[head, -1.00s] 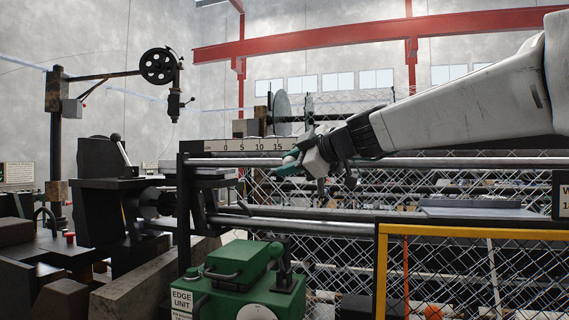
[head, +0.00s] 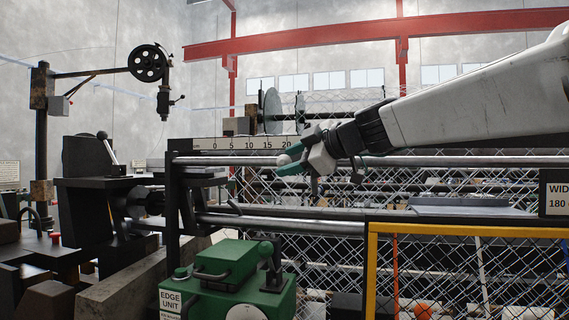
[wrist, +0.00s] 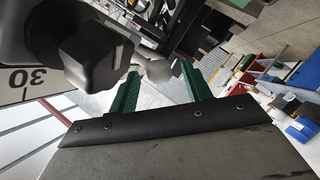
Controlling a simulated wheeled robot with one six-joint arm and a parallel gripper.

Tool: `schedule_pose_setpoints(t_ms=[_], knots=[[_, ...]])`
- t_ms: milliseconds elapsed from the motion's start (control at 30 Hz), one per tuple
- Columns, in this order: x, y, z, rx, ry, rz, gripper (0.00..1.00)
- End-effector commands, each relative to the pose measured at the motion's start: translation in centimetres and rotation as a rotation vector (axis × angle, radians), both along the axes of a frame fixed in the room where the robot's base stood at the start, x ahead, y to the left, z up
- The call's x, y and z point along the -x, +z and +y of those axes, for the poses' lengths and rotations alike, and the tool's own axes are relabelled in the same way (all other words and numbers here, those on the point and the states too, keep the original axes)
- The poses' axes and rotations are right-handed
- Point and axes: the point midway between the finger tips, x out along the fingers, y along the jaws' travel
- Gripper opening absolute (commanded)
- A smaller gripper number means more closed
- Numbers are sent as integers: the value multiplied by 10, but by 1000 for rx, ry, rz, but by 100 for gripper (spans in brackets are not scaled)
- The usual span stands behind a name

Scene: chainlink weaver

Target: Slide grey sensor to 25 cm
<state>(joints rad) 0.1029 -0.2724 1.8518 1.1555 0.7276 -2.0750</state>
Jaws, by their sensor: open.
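My gripper (head: 286,163) is just in front of the rail, below the 20 mark of the number scale (head: 240,144). In the wrist view its green jaws (wrist: 160,82) stand apart. A pale grey knob (wrist: 158,70) shows between and beyond the jaw tips; a grey ball also shows by the tips in the head view (head: 284,160). I cannot tell whether either jaw touches it. A dark grey block (wrist: 85,50) fills the wrist view's upper left, near the scale's 30. Which part is the grey sensor is unclear; my gripper hides much there.
The green edge unit (head: 225,280) stands low in front. A yellow-framed mesh guard (head: 470,231) covers the lower right. The steel rail (head: 450,161) runs right behind my arm. A black post and machine (head: 90,160) stand at left.

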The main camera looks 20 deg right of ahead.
Motion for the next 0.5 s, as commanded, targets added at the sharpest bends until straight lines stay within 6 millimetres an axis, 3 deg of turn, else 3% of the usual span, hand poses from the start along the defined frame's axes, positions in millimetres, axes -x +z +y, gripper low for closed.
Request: schedule_pose_setpoints(t_ms=[200,500], knots=[[30,10,-21,0,-3,0,49],[42,13,-28,1,1,2,49]])
